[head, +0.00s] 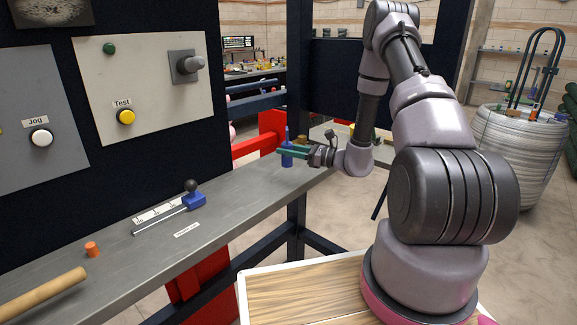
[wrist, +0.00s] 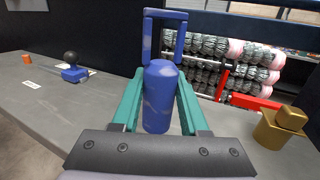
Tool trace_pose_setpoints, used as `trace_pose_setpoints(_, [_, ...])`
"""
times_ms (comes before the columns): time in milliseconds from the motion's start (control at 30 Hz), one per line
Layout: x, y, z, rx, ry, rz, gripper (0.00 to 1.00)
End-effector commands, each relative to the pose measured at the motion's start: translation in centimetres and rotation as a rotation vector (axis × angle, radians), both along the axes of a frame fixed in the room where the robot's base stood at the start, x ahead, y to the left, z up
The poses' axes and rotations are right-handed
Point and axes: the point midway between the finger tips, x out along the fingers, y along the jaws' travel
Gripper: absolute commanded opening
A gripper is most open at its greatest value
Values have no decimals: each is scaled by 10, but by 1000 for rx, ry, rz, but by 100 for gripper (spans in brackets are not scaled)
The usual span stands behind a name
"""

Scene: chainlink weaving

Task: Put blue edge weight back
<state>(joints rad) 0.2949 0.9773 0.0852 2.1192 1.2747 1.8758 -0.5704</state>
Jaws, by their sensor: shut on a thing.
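The blue edge weight (wrist: 158,95) is a cylinder with a square loop handle on top. In the wrist view it stands upright between the two green fingers of my gripper (wrist: 160,105), which are shut on it. In the head view the blue weight (head: 287,155) shows at the far end of the grey bench (head: 225,195), with my gripper (head: 290,153) at it from the right. I cannot tell whether its base touches the bench, as the gripper hides part of it.
A blue slider with a black knob (head: 193,198) and an orange peg (head: 92,249) are on the bench. A wooden rod (head: 40,295) lies at its near end. A brass weight (wrist: 280,128) stands at right in the wrist view. Wire rolls (wrist: 220,50) are behind.

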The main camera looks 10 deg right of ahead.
Motion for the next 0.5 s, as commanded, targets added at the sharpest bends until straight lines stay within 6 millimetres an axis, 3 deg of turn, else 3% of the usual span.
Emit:
trace_pose_setpoints(400, [0,0,-46,1,0,0,0])
trace_pose_setpoints(500, [1,0,-48,0,-1,0,0])
